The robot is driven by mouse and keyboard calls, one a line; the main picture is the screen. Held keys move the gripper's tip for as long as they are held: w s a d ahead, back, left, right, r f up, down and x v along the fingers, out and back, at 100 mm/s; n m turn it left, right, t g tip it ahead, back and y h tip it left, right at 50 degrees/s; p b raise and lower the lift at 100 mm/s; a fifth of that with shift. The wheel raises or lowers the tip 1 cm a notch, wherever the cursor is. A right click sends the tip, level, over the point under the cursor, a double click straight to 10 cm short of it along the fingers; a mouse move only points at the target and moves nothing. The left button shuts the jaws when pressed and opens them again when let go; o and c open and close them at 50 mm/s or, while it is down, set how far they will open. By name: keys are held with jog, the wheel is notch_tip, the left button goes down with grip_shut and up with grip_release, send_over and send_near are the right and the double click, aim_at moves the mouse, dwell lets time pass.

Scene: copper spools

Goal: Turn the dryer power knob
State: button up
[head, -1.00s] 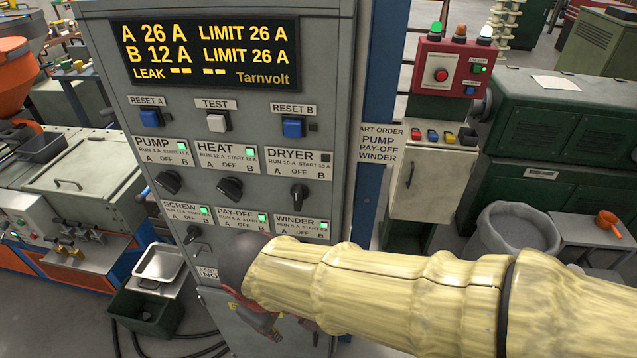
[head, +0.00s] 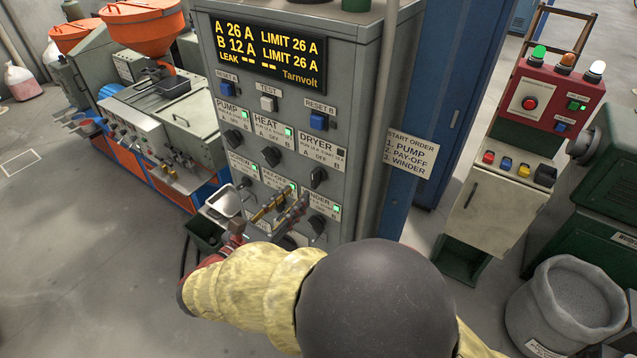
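The dryer knob (head: 318,178) is a black rotary knob at the right end of the middle knob row on the grey power cabinet (head: 352,95). Its handle stands roughly upright, toward OFF, and the dryer lamp (head: 342,153) is dark. My gripper (head: 298,193) is in front of the cabinet, just below and left of the dryer knob. Its two fingers, one brassy and one dark, are apart with nothing visible between them. They cover part of the pay-off and winder area. I cannot tell how far the fingertips are from the panel.
The display (head: 268,50) reads A 26 A and B 12 A, each with limit 26 A. The heat knob (head: 271,156) and winder knob (head: 317,225) are close by. A start-order sign (head: 411,155) hangs right of the cabinet.

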aim_at(312, 180)
jog(key=x, duration=0.7)
jog(key=shift+w+d, duration=0.25)
jog(key=shift+d, duration=0.05)
jog(key=c, duration=0.8)
